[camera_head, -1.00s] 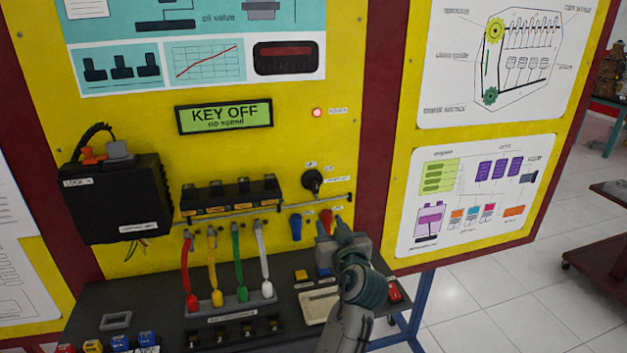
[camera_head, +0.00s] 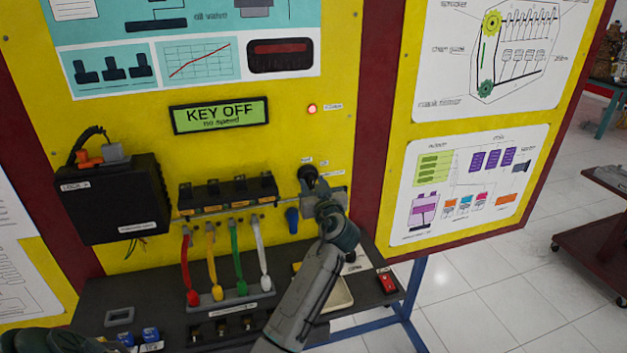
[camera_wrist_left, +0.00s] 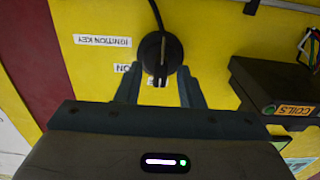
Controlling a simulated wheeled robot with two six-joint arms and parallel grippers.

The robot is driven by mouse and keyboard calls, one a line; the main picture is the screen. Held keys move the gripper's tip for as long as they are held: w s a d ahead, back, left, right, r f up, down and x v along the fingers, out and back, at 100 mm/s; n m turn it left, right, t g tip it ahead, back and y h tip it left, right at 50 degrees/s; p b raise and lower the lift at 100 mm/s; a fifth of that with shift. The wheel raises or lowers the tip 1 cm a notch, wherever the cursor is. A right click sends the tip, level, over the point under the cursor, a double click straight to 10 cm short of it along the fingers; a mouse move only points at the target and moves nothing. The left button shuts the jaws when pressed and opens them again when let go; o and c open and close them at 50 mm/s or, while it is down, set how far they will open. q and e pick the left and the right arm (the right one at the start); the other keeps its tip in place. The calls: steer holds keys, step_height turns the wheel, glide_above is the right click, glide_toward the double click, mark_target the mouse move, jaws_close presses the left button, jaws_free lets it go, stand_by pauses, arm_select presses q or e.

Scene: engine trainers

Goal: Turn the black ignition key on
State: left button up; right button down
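The black ignition key (camera_head: 307,173) sits on a round black switch on the yellow panel, below the red lamp. In the left wrist view the key (camera_wrist_left: 160,56) points up and down, beside an "IGNITION KEY" label. My left gripper (camera_head: 311,197) is just below the switch in the head view. In the left wrist view its two fingers (camera_wrist_left: 158,72) are spread, one on each side of the key's lower end, with gaps between. I cannot tell how deep they reach. The display (camera_head: 220,114) reads "KEY OFF, no speed". My right gripper is not in view.
A black coil row (camera_head: 228,190) and a blue connector (camera_head: 292,220) are left of the gripper. Colored cables hang below the coils to a black shelf (camera_head: 180,288). A red switch (camera_head: 387,283) is at the shelf's right. The red lamp (camera_head: 312,108) is lit.

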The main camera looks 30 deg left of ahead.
arm_select(q)
steer(key=shift+a, duration=0.1)
steer(key=shift+w+f, duration=0.1)
jaws_close()
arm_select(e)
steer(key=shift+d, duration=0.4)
